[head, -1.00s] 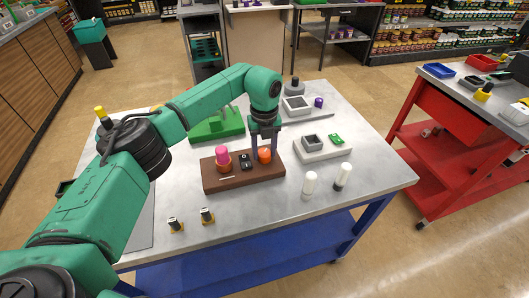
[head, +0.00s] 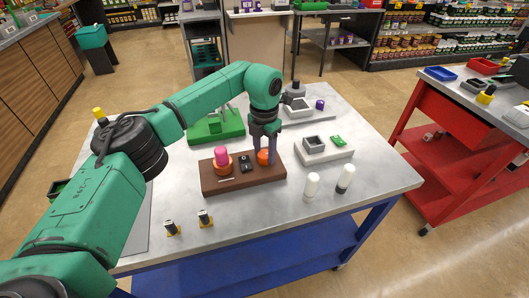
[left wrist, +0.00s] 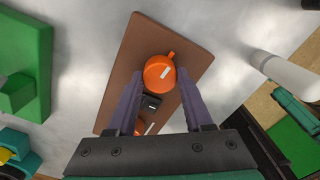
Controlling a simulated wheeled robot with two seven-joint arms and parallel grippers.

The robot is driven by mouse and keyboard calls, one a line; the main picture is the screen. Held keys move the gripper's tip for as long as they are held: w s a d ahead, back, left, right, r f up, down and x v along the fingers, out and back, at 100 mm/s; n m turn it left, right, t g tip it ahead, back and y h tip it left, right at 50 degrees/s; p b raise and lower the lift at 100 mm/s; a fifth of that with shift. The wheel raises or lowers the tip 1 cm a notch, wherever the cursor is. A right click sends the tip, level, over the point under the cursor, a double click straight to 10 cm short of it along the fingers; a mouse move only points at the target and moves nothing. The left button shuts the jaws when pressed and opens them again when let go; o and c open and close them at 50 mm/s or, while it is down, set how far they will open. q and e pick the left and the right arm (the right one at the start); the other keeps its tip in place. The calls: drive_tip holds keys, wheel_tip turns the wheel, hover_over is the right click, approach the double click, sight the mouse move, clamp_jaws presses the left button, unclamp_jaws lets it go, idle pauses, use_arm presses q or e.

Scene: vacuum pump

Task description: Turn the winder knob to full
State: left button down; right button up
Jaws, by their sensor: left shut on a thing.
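The orange knob (head: 263,158) stands at the right end of a brown block (head: 240,182) on the table. In the left wrist view the orange knob (left wrist: 157,74) is round, with a small lobe at its upper right and a white mark on top. My left gripper (head: 264,156) points down over the block and is shut on this knob, one finger on each side. The left wrist view shows its purple fingers (left wrist: 158,75) flanking the knob. Part of the knob is hidden by the fingers in the head view. My right gripper is not in view.
On the same block are a black switch (head: 245,163) and a pink knob (head: 221,153) on an orange base. A green fixture (head: 205,130) is behind, and a pale tray (head: 325,153) with a grey box is at right. White-capped cylinders (head: 312,184) stand in front right.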

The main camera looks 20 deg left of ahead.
use_arm(q)
drive_tip(key=m, duration=0.3)
drive_tip(key=shift+w+r+m, duration=0.1)
drive_tip(key=shift+m, duration=0.3)
drive_tip(key=m, duration=0.3)
drive_tip(key=shift+m, duration=0.3)
drive_tip(key=m, duration=0.3)
drive_tip(key=shift+m+b, duration=0.3)
drive_tip(key=shift+b, duration=0.05)
drive_tip(key=m, duration=0.3)
drive_tip(key=shift+m, duration=0.3)
drive_tip(key=m, duration=0.3)
drive_tip(key=shift+w+m, duration=0.1)
drive_tip(key=shift+m, duration=0.2)
drive_tip(key=m, duration=0.3)
drive_tip(key=shift+m, duration=0.4)
drive_tip(key=m, duration=0.6)
drive_tip(key=shift+m, duration=0.4)
drive_tip(key=shift+r, duration=0.1)
